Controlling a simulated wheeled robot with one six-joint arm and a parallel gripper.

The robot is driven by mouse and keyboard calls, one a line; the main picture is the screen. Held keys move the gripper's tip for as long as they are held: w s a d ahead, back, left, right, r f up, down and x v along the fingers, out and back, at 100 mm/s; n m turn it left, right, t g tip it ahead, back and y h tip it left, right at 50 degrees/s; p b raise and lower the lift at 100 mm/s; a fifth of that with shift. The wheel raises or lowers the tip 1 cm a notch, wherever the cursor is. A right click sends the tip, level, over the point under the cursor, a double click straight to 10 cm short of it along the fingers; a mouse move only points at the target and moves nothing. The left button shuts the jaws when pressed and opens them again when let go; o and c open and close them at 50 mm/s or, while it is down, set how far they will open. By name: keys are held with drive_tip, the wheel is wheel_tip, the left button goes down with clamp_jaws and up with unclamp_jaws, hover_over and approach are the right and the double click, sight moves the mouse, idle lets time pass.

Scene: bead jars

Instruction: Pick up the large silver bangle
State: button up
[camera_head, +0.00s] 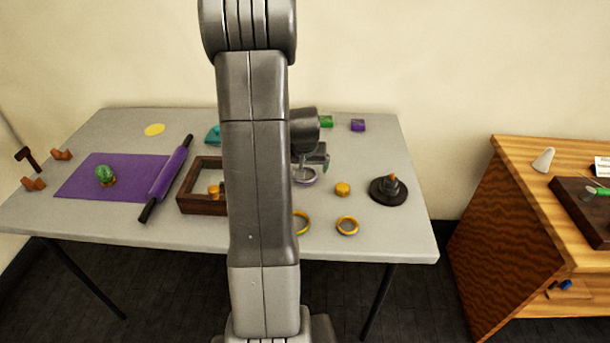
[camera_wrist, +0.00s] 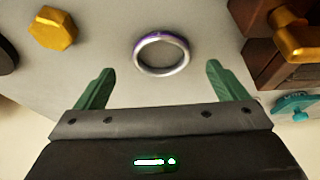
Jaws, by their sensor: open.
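The large silver bangle (camera_wrist: 162,71) lies flat on the grey table in the wrist view, with a purple tint along its far edge. In the head view the silver bangle (camera_head: 306,176) shows just below my gripper, partly hidden by it. My gripper (camera_wrist: 157,84) is open, its two green fingers spread wide, one on each side of the bangle in the picture. The fingers are empty, and the bangle appears apart from them. In the head view my gripper (camera_head: 318,162) is over the table's middle right, partly behind my arm.
A brown wooden frame (camera_head: 187,200) is left of my arm. A teal object (camera_wrist: 296,106) shows at right in the wrist view. A purple mat (camera_head: 85,182) is farther left.

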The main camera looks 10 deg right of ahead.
drive_tip(key=shift+x, duration=1.85)
drive_tip(key=shift+w, duration=0.1)
drive_tip(key=c, duration=1.4)
